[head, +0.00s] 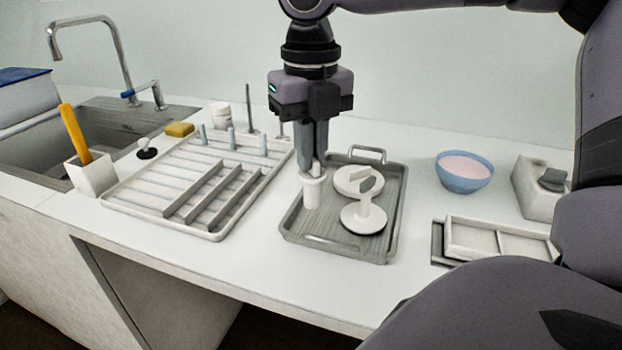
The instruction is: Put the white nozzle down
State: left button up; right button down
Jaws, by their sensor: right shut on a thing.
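My right gripper (315,168) points straight down, with its fingers shut on the white nozzle (312,195). The nozzle is upright, a short white cylinder with a wider rim at the top. It is at the left part of the grey tray (343,245). I cannot tell whether its lower end touches the tray floor. In the tray, right of the nozzle, are a white round disc (352,178) and a white disc with an upright stem (365,215). My left gripper is not in view.
A white ribbed drying rack (150,205) with upright pegs stands left of the tray. A blue bowl (464,178) with pink contents, a white divided tray (495,240) and a white box (535,190) are right. The sink (110,135) is far left. Bare counter lies between tray and bowl.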

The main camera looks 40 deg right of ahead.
aim_at(311, 178)
jog(key=shift+f, duration=2.35)
jog(key=shift+f+b, duration=0.2)
jog(key=shift+b, duration=0.15)
jog(key=c, duration=1.2)
grip_release()
jog(key=shift+r, duration=0.1)
notch_tip(311, 178, up, 12)
jog(key=shift+r+p, duration=0.15)
jog(key=shift+p, duration=0.65)
